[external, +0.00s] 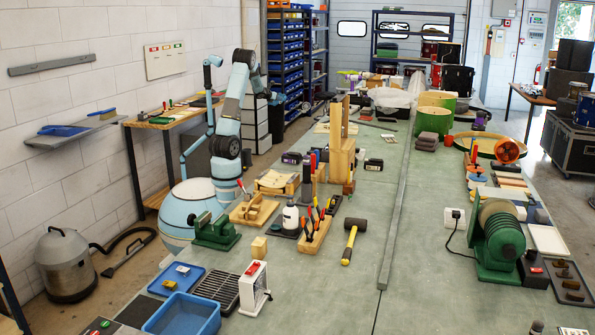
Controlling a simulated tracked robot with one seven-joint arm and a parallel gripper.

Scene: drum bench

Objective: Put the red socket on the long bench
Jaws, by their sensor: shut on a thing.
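My light-blue arm rises at the left of the long bench (340,270) and folds over at the top. My dark gripper (276,99) appears at its far end, in front of the blue bin shelving and above the floor gap between the benches. It is small here. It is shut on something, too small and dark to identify. I cannot single out the red socket for sure. Several small red items show on the wooden side bench (160,122) by the wall, too small to name.
Bare surface shows right of the mallet.

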